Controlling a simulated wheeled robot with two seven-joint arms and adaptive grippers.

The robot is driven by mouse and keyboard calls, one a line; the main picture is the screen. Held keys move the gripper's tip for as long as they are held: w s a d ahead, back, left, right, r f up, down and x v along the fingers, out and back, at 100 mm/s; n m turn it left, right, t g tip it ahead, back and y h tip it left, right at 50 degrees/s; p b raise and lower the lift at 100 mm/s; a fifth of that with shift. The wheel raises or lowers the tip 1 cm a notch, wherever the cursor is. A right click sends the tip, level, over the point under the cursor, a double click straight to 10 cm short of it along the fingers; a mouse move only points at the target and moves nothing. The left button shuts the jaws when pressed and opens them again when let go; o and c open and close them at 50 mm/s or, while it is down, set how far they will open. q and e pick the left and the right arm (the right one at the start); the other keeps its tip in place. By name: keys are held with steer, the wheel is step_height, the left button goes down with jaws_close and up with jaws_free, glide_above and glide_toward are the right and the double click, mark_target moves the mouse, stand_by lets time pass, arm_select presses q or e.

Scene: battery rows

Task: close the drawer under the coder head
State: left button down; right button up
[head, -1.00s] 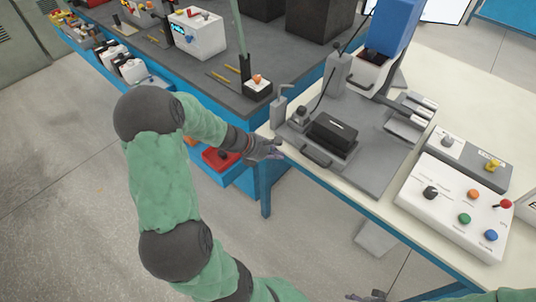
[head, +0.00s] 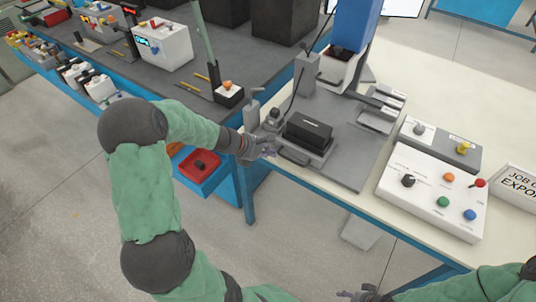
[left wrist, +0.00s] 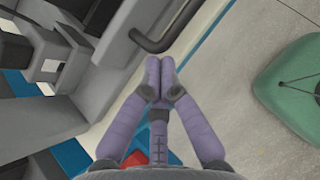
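The drawer (head: 318,158) is a grey tray with a black block on it, standing out toward the front edge of the cream bench. Its dark bar handle (head: 293,157) faces front and also shows at the top of the left wrist view (left wrist: 165,35). The blue coder head (head: 352,30) stands behind it. My left gripper (head: 269,150) is just left of the handle. In the left wrist view its purple fingertips (left wrist: 160,63) are together with nothing between them, close to the handle with a small gap. My right gripper (head: 357,295) shows partly at the bottom edge.
A white control box (head: 434,190) with coloured buttons and a grey switch box (head: 440,143) stand right of the drawer. A small grey post (head: 252,112) stands at its left. A red bin (head: 200,165) is below the dark bench. Floor in front is clear.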

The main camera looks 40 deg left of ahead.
mark_target(286, 133)
arm_select(q)
steer(key=w+p, duration=0.4)
steer(key=w, duration=0.7)
steer(key=shift+a+r+p, duration=0.1)
steer(key=shift+p, duration=0.25)
steer(key=shift+w, duration=0.7)
steer(key=shift+s+f, duration=0.15)
steer(key=shift+f, duration=0.05)
